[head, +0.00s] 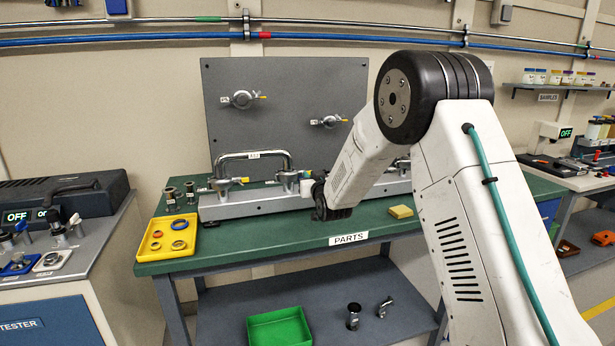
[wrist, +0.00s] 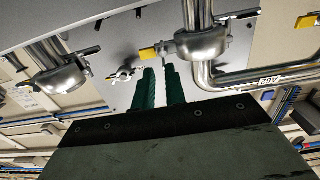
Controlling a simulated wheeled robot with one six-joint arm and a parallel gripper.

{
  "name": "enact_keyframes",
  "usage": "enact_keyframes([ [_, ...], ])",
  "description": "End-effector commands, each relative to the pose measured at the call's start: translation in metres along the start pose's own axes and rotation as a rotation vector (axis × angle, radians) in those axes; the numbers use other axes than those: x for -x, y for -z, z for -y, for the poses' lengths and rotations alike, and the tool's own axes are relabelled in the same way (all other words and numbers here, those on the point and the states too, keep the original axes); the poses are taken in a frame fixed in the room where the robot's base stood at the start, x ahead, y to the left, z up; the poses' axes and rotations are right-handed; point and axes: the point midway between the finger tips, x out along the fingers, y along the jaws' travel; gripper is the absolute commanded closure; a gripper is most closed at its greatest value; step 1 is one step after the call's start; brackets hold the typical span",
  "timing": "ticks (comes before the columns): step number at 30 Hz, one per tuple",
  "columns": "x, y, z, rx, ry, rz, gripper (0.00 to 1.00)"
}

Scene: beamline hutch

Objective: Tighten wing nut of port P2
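Several metal clamps with wing nuts are in view; I cannot read which one is P2. In the head view, two clamped ports, a left one (head: 241,99) and a right one (head: 329,121), sit on the upright grey panel (head: 290,75). More clamps stand under the bent pipe (head: 252,156) on the bench. In the wrist view, a near clamp (wrist: 203,45) has a yellow-tipped tab (wrist: 148,54), and another clamp (wrist: 62,76) is at left. My gripper (wrist: 163,72) has its green fingers slightly apart with nothing visible between them, below the yellow tab in the picture. My arm hides its fingertips in the head view.
The green bench (head: 270,234) carries a grey rail (head: 250,204), a yellow tray (head: 158,254) of rings and a yellow block (head: 401,212). A green bin (head: 280,328) is on the lower shelf. The bench front is mostly clear.

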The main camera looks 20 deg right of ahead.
Motion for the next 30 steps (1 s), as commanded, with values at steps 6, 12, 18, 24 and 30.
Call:
enact_keyframes([
  [6,0.017,0.000,0.007,0.001,0.007,0.000,0.87],
  [12,0.031,-0.001,0.007,0.001,0.008,0.001,0.87],
  [18,0.045,-0.001,0.005,0.001,0.006,0.001,0.87],
  [24,0.059,-0.001,0.006,0.001,0.007,0.001,0.87],
  [30,0.072,-0.001,0.006,0.001,0.007,0.001,0.87],
])
